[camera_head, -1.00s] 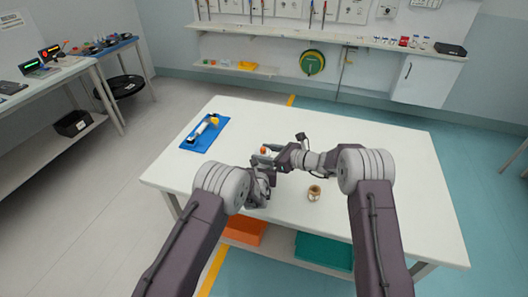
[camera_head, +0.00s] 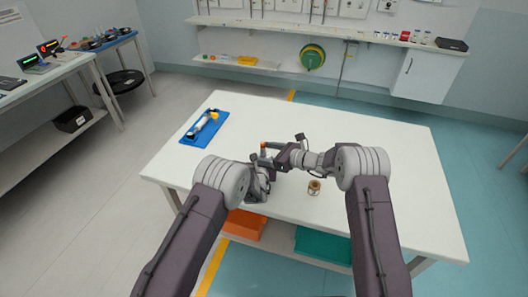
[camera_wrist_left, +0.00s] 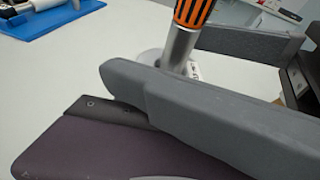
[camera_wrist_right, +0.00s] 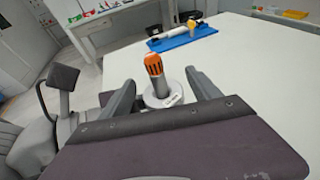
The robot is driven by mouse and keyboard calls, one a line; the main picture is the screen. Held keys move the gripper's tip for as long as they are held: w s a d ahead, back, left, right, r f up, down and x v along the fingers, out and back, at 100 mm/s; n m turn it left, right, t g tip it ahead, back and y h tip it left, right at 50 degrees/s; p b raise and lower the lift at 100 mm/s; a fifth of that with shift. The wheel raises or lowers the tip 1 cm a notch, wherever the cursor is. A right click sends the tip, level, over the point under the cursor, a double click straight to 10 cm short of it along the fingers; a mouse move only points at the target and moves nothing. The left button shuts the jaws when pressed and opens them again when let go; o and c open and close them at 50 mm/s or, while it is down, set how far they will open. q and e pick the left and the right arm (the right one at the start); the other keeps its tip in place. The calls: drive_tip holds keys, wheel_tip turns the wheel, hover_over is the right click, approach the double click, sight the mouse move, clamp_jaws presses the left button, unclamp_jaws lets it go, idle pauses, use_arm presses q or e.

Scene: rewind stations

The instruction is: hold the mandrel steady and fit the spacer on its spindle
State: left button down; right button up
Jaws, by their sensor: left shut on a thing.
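The mandrel (camera_wrist_right: 158,82) stands upright as a grey post with an orange slotted top and a round pale base. It also shows in the left wrist view (camera_wrist_left: 180,48). My right gripper (camera_head: 267,157) reaches in from the right; its fingers stand apart on either side of the post with a visible gap. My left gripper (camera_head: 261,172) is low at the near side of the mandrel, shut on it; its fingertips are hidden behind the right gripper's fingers. A small tan ring-like piece (camera_head: 314,187), probably the spacer, stands on the table right of the grippers.
The white table (camera_head: 390,170) has wide free room on the right and at the back. A blue mat (camera_head: 188,138) with a white-and-yellow tool (camera_head: 205,122) lies at the back left. An orange bin (camera_head: 247,226) and a teal bin (camera_head: 322,248) sit below.

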drive_tip(key=v, duration=1.2)
idle(0.6)
use_arm(q)
drive_tip(key=c, duration=0.6)
unclamp_jaws()
drive_tip(key=shift+c, duration=0.2)
